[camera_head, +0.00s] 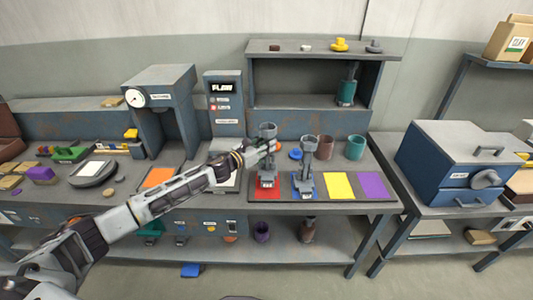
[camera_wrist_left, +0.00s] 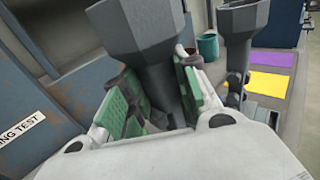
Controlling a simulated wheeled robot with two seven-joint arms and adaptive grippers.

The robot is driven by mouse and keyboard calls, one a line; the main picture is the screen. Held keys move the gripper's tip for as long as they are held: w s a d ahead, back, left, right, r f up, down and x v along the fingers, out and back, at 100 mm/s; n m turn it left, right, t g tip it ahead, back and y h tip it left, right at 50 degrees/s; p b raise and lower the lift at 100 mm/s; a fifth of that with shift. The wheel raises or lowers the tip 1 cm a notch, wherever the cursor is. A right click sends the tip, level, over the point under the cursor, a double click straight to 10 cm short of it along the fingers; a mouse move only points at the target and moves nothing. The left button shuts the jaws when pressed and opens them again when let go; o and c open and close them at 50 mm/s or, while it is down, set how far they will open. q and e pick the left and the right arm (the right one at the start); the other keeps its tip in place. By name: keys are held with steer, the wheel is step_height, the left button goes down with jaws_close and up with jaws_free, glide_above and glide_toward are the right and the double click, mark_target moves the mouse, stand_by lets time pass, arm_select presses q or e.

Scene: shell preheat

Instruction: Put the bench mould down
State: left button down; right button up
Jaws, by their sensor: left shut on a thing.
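The bench mould (camera_head: 267,130) is a dark grey piece with a flared cup top, a narrow stem and a labelled lower part. It is upright over the red square (camera_head: 262,194); I cannot tell whether its base touches the square. My left gripper (camera_head: 266,147) is shut on its stem, just below the cup. In the left wrist view the mould (camera_wrist_left: 147,35) rises between the green finger pads of my gripper (camera_wrist_left: 155,108), and its base is hidden. A similar grey mould (camera_head: 309,147) stands on the blue square (camera_head: 314,193), just right of it. My right gripper is not in view.
The yellow square (camera_head: 338,186) and purple square (camera_head: 373,186) are empty. Brown (camera_head: 325,148) and teal (camera_head: 355,148) cups stand behind the squares, under a shelf (camera_head: 290,101). A gauge press (camera_head: 160,90) stands left and a blue oven box (camera_head: 455,160) right.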

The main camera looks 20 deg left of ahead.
arm_select(q)
steer(key=shift+r, duration=0.1)
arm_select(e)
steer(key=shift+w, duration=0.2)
arm_select(q)
steer(key=shift+f, duration=1.85)
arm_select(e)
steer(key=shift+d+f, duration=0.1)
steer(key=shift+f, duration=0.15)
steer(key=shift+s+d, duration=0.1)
arm_select(q)
steer(key=shift+f+b, duration=0.15)
steer(key=shift+b, duration=0.2)
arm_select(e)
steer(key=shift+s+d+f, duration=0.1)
arm_select(q)
steer(key=c, duration=1.1)
jaws_free()
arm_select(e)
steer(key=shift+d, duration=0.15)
